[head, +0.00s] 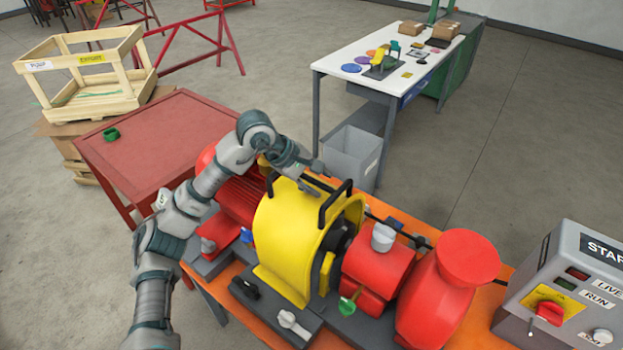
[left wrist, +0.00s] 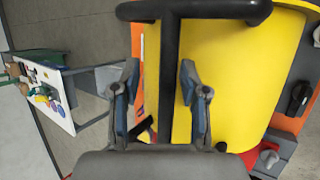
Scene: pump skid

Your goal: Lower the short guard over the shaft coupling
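The yellow arched guard (head: 282,235) stands upright over the shaft line between the red motor (head: 240,197) and the red pump-side housing (head: 377,270). Dark coupling parts (head: 341,238) show through its open right end. Black handles (head: 335,200) rise from its top. My left gripper (head: 312,178) is at the top of the guard, by the handles. In the left wrist view the gripper (left wrist: 160,105) has its two fingers apart, with a black handle bar (left wrist: 169,70) between them and gaps on both sides. Contact with the handle cannot be told. My right gripper is not in view.
An orange skid table (head: 260,318) carries the pump set, with small clamps (head: 293,322) in front of the guard. A control box (head: 570,285) stands at right. A red table (head: 150,140), a grey bin (head: 352,155) and a white bench (head: 345,62) stand behind.

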